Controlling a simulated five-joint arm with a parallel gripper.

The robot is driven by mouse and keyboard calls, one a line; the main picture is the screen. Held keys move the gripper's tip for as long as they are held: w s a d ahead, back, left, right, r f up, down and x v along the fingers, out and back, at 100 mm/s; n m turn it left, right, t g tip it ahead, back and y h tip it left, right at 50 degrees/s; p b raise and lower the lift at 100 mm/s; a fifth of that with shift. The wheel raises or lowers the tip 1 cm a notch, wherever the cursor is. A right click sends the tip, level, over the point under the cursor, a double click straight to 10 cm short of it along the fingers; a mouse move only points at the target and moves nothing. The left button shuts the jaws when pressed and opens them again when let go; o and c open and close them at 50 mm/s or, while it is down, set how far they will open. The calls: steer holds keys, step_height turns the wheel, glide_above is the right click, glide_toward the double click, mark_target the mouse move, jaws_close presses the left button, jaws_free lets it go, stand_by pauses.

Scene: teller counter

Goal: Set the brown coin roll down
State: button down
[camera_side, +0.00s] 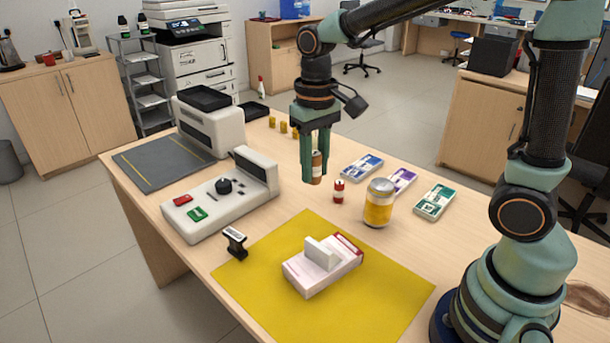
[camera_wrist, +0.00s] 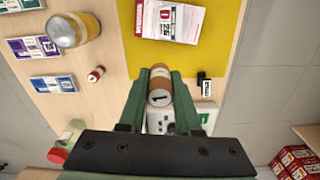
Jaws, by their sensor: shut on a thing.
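The brown coin roll (camera_side: 316,168) is upright between the fingers of my gripper (camera_side: 314,173). The side view shows its lower end clear of the counter. In the wrist view my gripper (camera_wrist: 160,88) is shut on the brown coin roll (camera_wrist: 160,97), and its end face shows there. A small red roll (camera_side: 338,191) stands on the counter just right of and below my gripper; it also shows in the wrist view (camera_wrist: 96,74).
A yellow jar (camera_side: 379,204) stands right of the red roll. Banknote bundles (camera_side: 361,167) lie behind it. A yellow mat (camera_side: 258,277) bears a pink-and-white box (camera_side: 320,270). A black stamp (camera_side: 235,243) and a white machine (camera_side: 222,200) are to the left.

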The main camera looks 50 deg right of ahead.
steer(key=shift+n, duration=0.7)
steer(key=d, duration=0.1)
steer(key=s+d+f, duration=0.1)
steer(key=s+d, duration=0.1)
steer(key=d, duration=0.1)
steer(key=shift+s+f, duration=0.15)
steer(key=shift+s, duration=0.1)
step_height(320, 180, up, 2)
steer(key=m, duration=0.3)
glide_above(300, 251)
step_height(300, 251, down, 19)
steer(key=shift+f, duration=0.15)
steer(key=shift+f, duration=0.1)
steer(key=c, duration=0.6)
jaws_free()
